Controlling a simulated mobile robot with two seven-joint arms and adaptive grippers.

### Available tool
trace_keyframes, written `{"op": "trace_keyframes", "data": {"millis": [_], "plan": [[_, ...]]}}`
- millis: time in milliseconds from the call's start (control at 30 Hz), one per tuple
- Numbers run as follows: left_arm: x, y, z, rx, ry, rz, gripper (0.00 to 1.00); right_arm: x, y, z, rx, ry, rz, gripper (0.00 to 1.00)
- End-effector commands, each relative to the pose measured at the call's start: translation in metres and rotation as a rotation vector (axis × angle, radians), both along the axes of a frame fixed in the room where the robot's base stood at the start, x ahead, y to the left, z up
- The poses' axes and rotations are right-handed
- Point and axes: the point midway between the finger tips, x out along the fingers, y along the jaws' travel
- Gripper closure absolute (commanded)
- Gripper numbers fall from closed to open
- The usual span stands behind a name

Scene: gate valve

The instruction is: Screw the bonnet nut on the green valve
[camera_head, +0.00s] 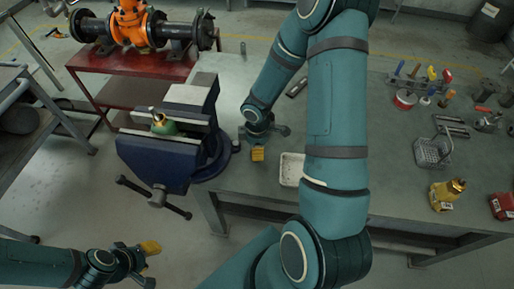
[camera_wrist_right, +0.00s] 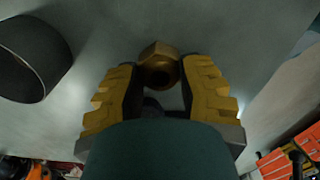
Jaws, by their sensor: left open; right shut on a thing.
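The green valve (camera_head: 163,126) stands upright in the jaws of the blue vise (camera_head: 165,160) in the head view, with a brass-coloured stem at its top. My right gripper (camera_head: 258,154) is right of the vise, over the bench. In the right wrist view its yellow fingers (camera_wrist_right: 160,85) are shut on the brass bonnet nut (camera_wrist_right: 159,57). The nut's hole shows between the fingertips. My left gripper (camera_head: 148,248) is open at the lower left, away from the valve and in front of the bench.
A white tray (camera_head: 291,169) lies on the bench (camera_head: 390,180) beside my right arm. A wire basket (camera_head: 432,152), a yellow valve body (camera_head: 445,192) and several tools stand farther right. An orange valve (camera_head: 131,22) with dark pipes sits on a red table (camera_head: 105,62) behind.

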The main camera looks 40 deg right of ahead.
Motion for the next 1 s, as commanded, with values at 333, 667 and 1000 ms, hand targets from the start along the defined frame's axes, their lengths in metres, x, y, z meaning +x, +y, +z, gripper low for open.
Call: {"op": "trace_keyframes", "data": {"millis": [333, 667, 1000], "plan": [[0.0, 0.0, 0.012, 0.0, 0.0, 0.0, 0.6, -0.001, 0.0, 0.013, 0.001, 0.003, 0.0, 1.0], [0.0, 0.0, 0.028, 0.0, 0.0, 0.0, 0.6, -0.001, 0.0, 0.032, 0.0, 0.002, 0.0, 1.0], [0.0, 0.0, 0.042, 0.0, 0.0, 0.0, 0.6, -0.001, 0.0, 0.049, 0.0, 0.002, 0.0, 1.0]]}}
